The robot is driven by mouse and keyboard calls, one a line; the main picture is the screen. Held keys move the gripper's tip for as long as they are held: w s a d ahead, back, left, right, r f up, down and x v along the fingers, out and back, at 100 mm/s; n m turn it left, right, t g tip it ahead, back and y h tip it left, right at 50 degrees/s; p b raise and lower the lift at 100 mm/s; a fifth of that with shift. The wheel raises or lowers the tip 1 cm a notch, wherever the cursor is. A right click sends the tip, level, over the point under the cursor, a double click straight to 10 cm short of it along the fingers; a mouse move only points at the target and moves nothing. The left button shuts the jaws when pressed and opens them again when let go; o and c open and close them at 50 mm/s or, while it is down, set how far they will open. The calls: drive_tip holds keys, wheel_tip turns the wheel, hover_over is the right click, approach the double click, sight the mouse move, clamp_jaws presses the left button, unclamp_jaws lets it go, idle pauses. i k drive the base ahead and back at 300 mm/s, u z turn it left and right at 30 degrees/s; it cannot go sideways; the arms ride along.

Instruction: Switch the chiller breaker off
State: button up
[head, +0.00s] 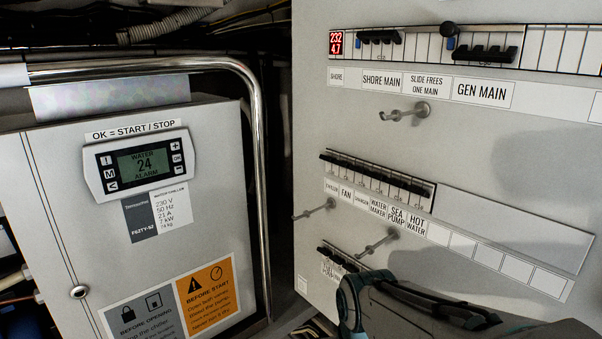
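The chiller breaker (329,158) is the leftmost black-levered switch in the middle breaker row of the grey panel at right. Its small label (331,187) below seems to read "CHILLER". I cannot make out its lever position clearly at this size. Part of my dark grey and teal arm shows at the bottom right, in front of the lower panel. No fingertips of my gripper can be made out. The chiller cabinet (205,265) stands at left, and its display (145,165) reads "WATER 24 ALARM".
Metal handles stick out of the panel: an upper one (405,112), one at left (315,210) and a lower one (377,243). A bent steel rail (262,170) runs beside the cabinet. A lower breaker row (341,258) is partly hidden by my arm.

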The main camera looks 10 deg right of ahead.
sight(322, 157)
drive_tip(key=u, duration=0.05)
drive_tip(key=k, duration=1.75)
drive_tip(key=u, duration=0.85)
drive_tip(key=i, duration=1.9)
drive_tip(key=z, duration=0.6)
